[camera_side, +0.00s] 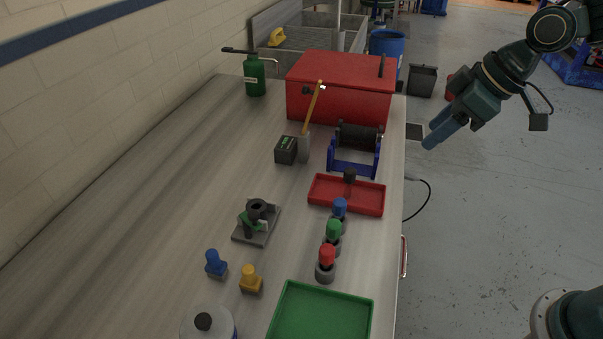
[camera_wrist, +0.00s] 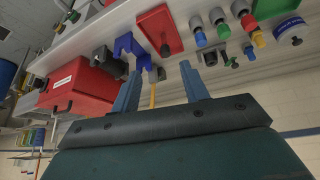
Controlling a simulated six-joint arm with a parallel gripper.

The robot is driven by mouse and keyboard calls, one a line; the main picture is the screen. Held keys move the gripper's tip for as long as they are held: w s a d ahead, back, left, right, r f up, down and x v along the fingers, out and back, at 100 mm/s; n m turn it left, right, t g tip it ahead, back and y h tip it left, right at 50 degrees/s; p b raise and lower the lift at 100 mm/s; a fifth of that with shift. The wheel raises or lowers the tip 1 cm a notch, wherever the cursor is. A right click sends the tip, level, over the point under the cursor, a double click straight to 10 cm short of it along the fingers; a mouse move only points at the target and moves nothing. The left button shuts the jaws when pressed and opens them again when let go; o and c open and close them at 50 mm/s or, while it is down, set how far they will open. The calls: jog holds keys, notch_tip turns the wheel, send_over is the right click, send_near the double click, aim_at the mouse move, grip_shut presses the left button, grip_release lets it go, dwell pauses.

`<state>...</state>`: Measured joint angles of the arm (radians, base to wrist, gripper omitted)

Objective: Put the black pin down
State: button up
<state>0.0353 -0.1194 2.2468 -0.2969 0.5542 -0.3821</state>
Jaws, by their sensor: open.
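A small black pin (camera_side: 350,174) stands upright at the far edge of the red tray (camera_side: 347,206). Whether its foot rests inside the tray or just behind it, I cannot tell. In the wrist view the black pin (camera_wrist: 165,50) shows by the edge of the red tray (camera_wrist: 155,26). My gripper (camera_side: 430,138) is in the air to the right of the table edge, well apart from the pin and tray. In the wrist view my gripper (camera_wrist: 161,76) has its two blue fingers spread, with nothing held between them.
Pins with blue, green and red (camera_side: 327,256) tops stand in a row before the tray. A blue stand with a dark roller (camera_side: 358,137) and a red box (camera_side: 340,85) are behind it. A green tray (camera_side: 322,314) is in front. A grey fixture (camera_side: 256,222) is left.

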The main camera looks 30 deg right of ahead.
jog(key=s+d+r+m+h, duration=0.1)
jog(key=s+d+m, duration=0.1)
jog(key=s, duration=0.6)
jog(key=s+d+r+m+h, duration=0.1)
jog(key=s+d+r+m, duration=0.1)
jog(key=s, duration=0.7)
jog(key=shift+d+m+t+h, duration=0.35)
jog(key=shift+d+m, duration=0.4)
jog(key=shift+m, duration=0.45)
